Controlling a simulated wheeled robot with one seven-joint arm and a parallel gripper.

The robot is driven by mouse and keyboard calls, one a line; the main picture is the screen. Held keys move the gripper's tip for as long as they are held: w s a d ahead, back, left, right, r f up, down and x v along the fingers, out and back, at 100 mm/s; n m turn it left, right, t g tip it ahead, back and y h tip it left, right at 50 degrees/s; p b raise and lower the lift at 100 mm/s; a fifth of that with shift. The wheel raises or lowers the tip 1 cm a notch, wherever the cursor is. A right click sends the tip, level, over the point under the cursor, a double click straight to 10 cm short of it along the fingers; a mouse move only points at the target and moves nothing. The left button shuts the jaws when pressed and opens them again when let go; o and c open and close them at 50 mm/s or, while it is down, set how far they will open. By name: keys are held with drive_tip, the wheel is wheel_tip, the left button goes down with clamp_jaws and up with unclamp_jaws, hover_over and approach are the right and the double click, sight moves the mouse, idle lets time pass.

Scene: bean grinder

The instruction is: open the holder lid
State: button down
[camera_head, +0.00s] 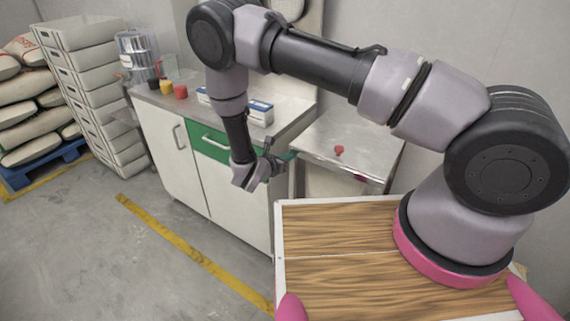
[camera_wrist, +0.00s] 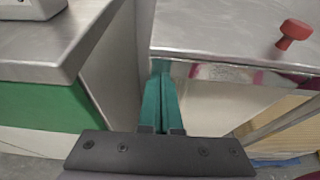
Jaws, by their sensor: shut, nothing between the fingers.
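A flat steel top with a red knob, which looks like the holder lid (camera_head: 362,135), lies level on a cabinet right of the counter. It also shows in the wrist view (camera_wrist: 215,35). The red knob (camera_head: 339,150) stands on it and is at the upper right in the wrist view (camera_wrist: 294,32). My gripper (camera_head: 291,156) is at the lid's left front corner. Its teal fingers (camera_wrist: 159,72) are shut together and empty, with their tips by the lid's front edge. I cannot tell whether they touch it. The holder's inside is hidden.
A steel counter (camera_head: 178,101) with a green drawer (camera_head: 209,143) stands left, beyond a narrow gap. White and blue boxes (camera_head: 259,113) and small red and yellow items sit on it. Stacked crates (camera_head: 85,85) and sacks (camera_head: 30,120) are far left. The floor in front is clear.

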drive_tip(key=shift+d+r, duration=0.1)
drive_tip(key=shift+r, duration=0.8)
drive_tip(key=shift+r, duration=0.1)
